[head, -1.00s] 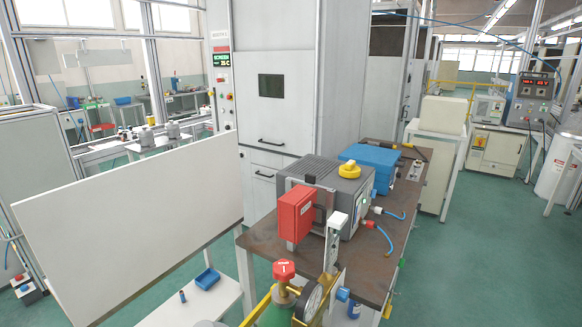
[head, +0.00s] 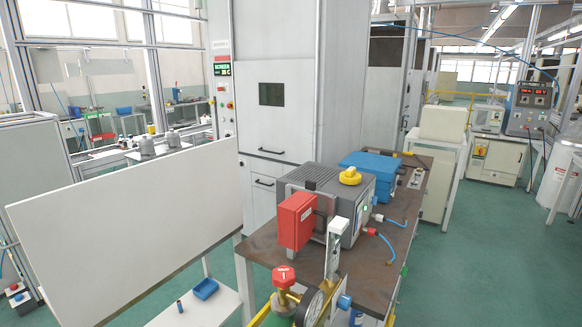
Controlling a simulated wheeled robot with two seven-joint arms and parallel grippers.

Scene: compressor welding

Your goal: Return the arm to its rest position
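Neither of my arms nor either gripper shows in the head view. A brown workbench (head: 382,262) stands in front of me, right of centre. On it sits a grey machine (head: 355,212) with a yellow knob (head: 350,176) on top and a red box (head: 297,221) at its near left side. A blue case (head: 368,168) lies behind the machine. Blue hoses (head: 385,244) come out of the machine's right side.
A white panel (head: 125,225) stands at the left. A gas valve with a red knob (head: 283,276) and a gauge (head: 313,305) is close at the bottom. A tall white cabinet (head: 285,60) stands behind the bench. The green floor (head: 480,260) at the right is clear.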

